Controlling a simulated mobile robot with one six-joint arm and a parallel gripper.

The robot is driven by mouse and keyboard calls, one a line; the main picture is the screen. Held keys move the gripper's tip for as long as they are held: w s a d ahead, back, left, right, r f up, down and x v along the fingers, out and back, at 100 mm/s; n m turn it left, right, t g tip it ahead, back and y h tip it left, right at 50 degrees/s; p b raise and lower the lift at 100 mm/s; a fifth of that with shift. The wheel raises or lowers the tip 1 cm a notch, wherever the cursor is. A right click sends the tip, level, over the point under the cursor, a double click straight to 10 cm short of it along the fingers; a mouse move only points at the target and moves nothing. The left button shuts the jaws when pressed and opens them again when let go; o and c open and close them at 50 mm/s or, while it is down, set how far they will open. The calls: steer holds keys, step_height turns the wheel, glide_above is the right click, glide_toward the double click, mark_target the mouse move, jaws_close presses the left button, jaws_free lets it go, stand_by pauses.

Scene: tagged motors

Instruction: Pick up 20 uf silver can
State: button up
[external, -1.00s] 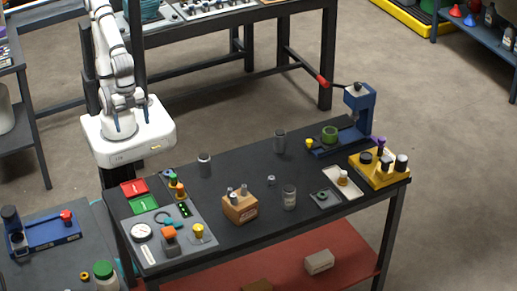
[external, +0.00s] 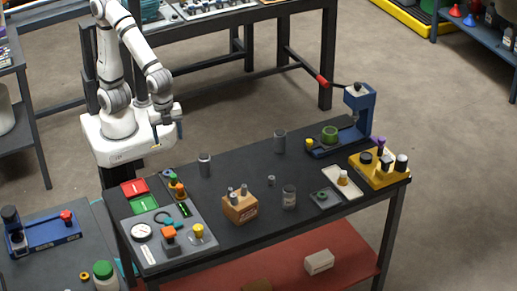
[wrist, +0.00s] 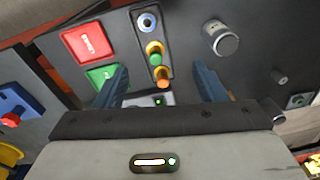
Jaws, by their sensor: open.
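Several cylindrical cans stand on the dark bench; their labels are too small to read, so I cannot tell which is the 20 uf one. A silver-grey can (external: 204,165) stands upright at the back left, right of the button panel. Another grey can (external: 280,141) stands farther back, and a can with a pale label (external: 289,197) stands nearer the front. My gripper (external: 168,138) is open and empty, in the air behind the bench's back left.
A grey panel (external: 180,246) with red and green plates, buttons and knobs covers the bench's left end. A wooden block (external: 240,208) holding small cylinders stands mid-bench. A blue press (external: 360,115) and a yellow tray (external: 393,178) occupy the right.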

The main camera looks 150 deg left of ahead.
steer(key=m+g, duration=0.1)
glide_above(205, 164)
steer(key=s, duration=0.3)
steer(key=f, duration=0.6)
steer(key=shift+w+a+f, duration=0.1)
steer(key=shift+w+f, duration=0.1)
steer(key=shift+f, duration=0.05)
steer(key=shift+a+f, duration=0.15)
steer(key=shift+f, duration=0.2)
steer(key=f, duration=0.7)
steer(key=shift+w+f+p, duration=0.15)
steer(key=shift+w+p, duration=0.1)
steer(key=shift+p, duration=0.1)
steer(key=shift+c, duration=0.5)
steer(key=c, duration=1)
